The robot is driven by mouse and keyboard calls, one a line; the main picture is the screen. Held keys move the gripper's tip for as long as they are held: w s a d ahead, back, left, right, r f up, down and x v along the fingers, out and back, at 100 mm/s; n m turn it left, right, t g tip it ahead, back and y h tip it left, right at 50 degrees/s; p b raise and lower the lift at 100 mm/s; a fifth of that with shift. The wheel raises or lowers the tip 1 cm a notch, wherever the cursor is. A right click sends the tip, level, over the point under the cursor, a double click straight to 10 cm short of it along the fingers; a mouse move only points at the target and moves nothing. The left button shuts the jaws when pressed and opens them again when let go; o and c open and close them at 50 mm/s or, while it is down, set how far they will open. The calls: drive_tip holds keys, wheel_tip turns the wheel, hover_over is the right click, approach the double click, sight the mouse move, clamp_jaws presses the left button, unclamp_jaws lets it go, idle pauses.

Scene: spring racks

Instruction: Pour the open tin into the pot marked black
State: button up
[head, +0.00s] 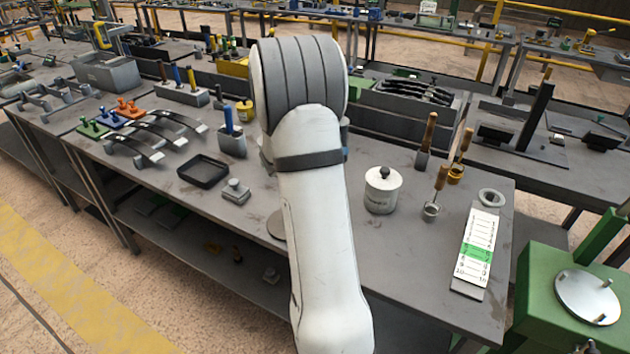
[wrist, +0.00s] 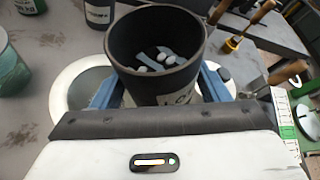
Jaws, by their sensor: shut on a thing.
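My gripper (wrist: 165,88) has blue fingers on both sides of a dark open tin (wrist: 155,85) in the wrist view. The tin is roughly upright, with small white and blue-grey pieces inside and partly covered lettering on its front. A white ring with a grey middle (wrist: 72,88) shows left of the tin, partly hidden. I read no "black" marking on either. My arm hides the gripper and tin in the head view.
Brushes (head: 431,192) and a white-green scale card (head: 476,250) stand right of the lidded pot. A black tray (head: 203,171) lies to the left. A teal container (wrist: 10,68) and a dark container (wrist: 99,14) are near the tin. The bench's front edge is close.

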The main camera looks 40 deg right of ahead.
drive_tip(key=shift+s+r+n+p, duration=0.15)
drive_tip(key=shift+r+n+p, duration=0.25)
drive_tip(key=shift+p, duration=0.6)
idle(0.7)
drive_tip(key=shift+d+r+g+p, duration=0.1)
drive_tip(key=shift+r+g+p, duration=0.1)
drive_tip(key=shift+g+p, duration=0.3)
drive_tip(key=shift+h, duration=0.3)
drive_tip(key=shift+s+r+n+p, duration=0.1)
drive_tip(key=shift+r+n+p, duration=0.05)
drive_tip(key=shift+n+p, duration=0.25)
drive_tip(key=shift+r+p, duration=0.1)
drive_tip(key=shift+p, duration=0.25)
drive_tip(key=shift+r+n+g+h+p, duration=0.3)
drive_tip(key=shift+n+p, duration=0.1)
drive_tip(key=shift+p, duration=0.15)
drive_tip(key=shift+s+f, duration=0.1)
drive_tip(key=shift+p, duration=0.3)
